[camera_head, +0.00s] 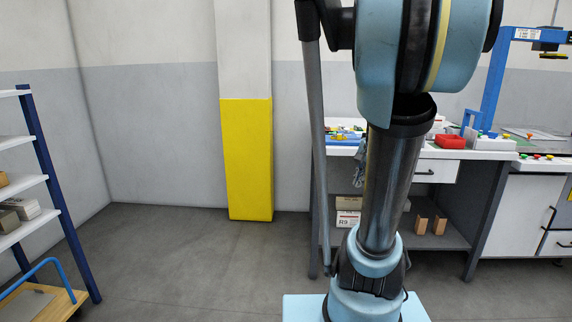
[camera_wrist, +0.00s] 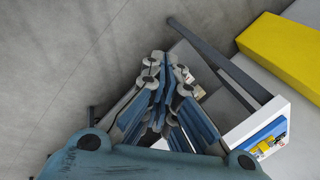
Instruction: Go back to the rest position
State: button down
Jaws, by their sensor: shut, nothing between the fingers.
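My gripper (camera_wrist: 165,62) shows in the wrist view, with its linked fingers drawn together at the tips and nothing between them. It hangs over the grey floor, apart from the workbench beside it. In the head view my blue and dark arm stands in front of the workbench, and my gripper is out of that view.
A white-topped workbench (camera_head: 455,154) stands behind my arm, with a red bin (camera_head: 450,141) on top and boxes below. A yellow-based pillar (camera_head: 246,160) stands at the back wall. A shelf rack (camera_head: 48,165) and wooden cart (camera_head: 55,302) are at left. The floor between is clear.

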jog(key=s+a+f+n+g, duration=0.1)
jog(key=s+a+f+n, duration=0.2)
jog(key=s, duration=0.6)
jog(key=s+a+f+n+h, duration=0.1)
jog(key=s+a+f+n, duration=0.3)
jog(key=s+n, duration=0.5)
notch_tip(320, 180, down, 3)
jog(key=shift+s+r+g, duration=0.15)
jog(key=shift+g, duration=0.25)
jog(key=shift+w+a+f, duration=0.1)
jog(key=shift+w+f, duration=0.1)
jog(key=shift+w, duration=0.2)
